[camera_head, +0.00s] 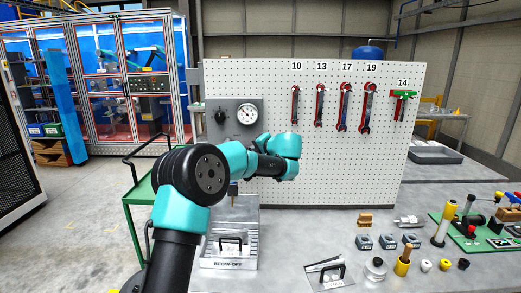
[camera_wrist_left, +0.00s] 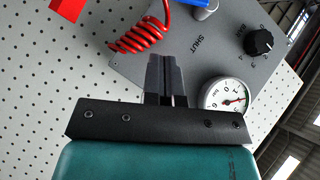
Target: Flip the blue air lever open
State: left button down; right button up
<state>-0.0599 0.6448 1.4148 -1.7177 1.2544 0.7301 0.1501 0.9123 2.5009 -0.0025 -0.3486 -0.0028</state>
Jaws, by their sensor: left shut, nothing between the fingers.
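The blue air lever (camera_wrist_left: 188,3) shows only in part, at the top edge of the left wrist view, above a silvery fitting and the word SHUT on a grey panel (camera_wrist_left: 190,50). In the head view my left arm hides the lever and the lower part of the grey panel (camera_head: 226,104). My left gripper (camera_wrist_left: 167,60) is shut and empty, its fingers together in front of the panel. The lever lies beyond the fingertips, apart from them in the picture. My right gripper is in neither view.
A red coiled hose (camera_wrist_left: 143,36) hangs left of the fingertips. A pressure gauge (camera_wrist_left: 226,98) and a black knob (camera_wrist_left: 259,42) sit to their right. Wrenches (camera_head: 320,105) hang on the white pegboard (camera_head: 345,170). Several small parts stand on the bench below.

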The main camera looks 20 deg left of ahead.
pick_arm(q)
jog(key=a+f, duration=0.3)
jog(key=a, duration=0.4)
jog(key=shift+w+f, duration=0.15)
jog(key=shift+a+f, duration=0.2)
jog(key=shift+f, duration=0.2)
jog(key=shift+d, duration=0.1)
